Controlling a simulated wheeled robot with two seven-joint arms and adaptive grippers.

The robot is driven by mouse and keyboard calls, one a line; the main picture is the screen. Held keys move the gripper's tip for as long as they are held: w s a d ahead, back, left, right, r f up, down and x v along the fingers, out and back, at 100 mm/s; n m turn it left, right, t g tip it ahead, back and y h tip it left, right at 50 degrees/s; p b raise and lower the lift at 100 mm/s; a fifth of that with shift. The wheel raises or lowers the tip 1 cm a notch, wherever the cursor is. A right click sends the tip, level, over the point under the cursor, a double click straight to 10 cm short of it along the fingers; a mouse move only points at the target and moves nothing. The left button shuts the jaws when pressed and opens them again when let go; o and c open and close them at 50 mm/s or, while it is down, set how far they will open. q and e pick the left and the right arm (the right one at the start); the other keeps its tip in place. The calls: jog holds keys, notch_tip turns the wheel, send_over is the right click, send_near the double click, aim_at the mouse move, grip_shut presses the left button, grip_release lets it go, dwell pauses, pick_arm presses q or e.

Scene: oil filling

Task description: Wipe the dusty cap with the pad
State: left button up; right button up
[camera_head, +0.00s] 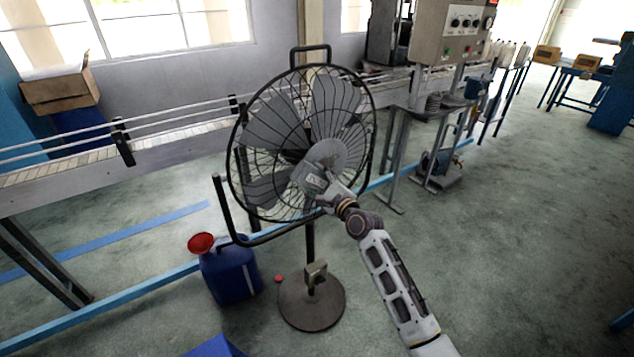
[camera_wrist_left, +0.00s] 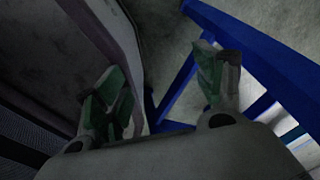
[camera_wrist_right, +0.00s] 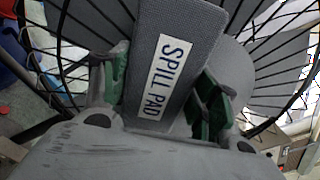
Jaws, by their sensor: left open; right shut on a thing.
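A black standing fan (camera_head: 310,48) holds a round grey cap (camera_head: 333,150) at the centre of its front wire cage. My right gripper (camera_head: 326,186) is shut on a grey pad (camera_head: 310,176) in front of the cage, beside the cap's lower left. In the right wrist view, the pad (camera_wrist_right: 180,22), labelled SPILL PAD, sits between the fingers (camera_wrist_right: 163,85). It hides part of the cap (camera_wrist_right: 236,72) behind it. I cannot tell whether the pad touches the cap. My left gripper (camera_wrist_left: 163,85) is open and empty in the left wrist view and out of the head view.
A blue jug (camera_head: 229,274) with a red funnel (camera_head: 201,243) stands left of the fan base (camera_head: 311,303). A small red object (camera_head: 278,279) lies on the floor between them. A conveyor (camera_head: 170,147) runs behind the fan.

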aim_at(331, 167)
jog(key=shift+w+d, duration=0.15)
jog(key=shift+d, duration=0.05)
jog(key=shift+w+d+b, duration=0.3)
jog(key=shift+d, duration=0.25)
jog(key=shift+w+d+b, duration=0.25)
jog(key=shift+w+d, duration=0.05)
jog(key=shift+d, duration=0.2)
pick_arm(q)
jog(key=shift+w+d+f, duration=0.65)
jog(key=shift+w+f, duration=0.05)
jog(key=shift+f, duration=0.05)
pick_arm(e)
jog(key=shift+w+d, duration=0.25)
jog(key=shift+d, duration=0.2)
jog(key=shift+w+d+b, duration=0.2)
jog(key=shift+b, duration=0.2)
jog(key=shift+w+d+b, duration=0.6)
jog(key=shift+w+d, duration=0.15)
jog(key=shift+d, duration=0.2)
pick_arm(q)
jog(key=shift+s+a+f, duration=0.1)
jog(key=shift+a+f, duration=0.2)
jog(key=shift+f, duration=0.2)
jog(key=shift+s+a+f, duration=0.1)
jog(key=shift+a+f, duration=0.15)
jog(key=shift+f, duration=0.2)
pick_arm(e)
jog(key=shift+w+d, duration=0.25)
jog(key=shift+d, duration=0.15)
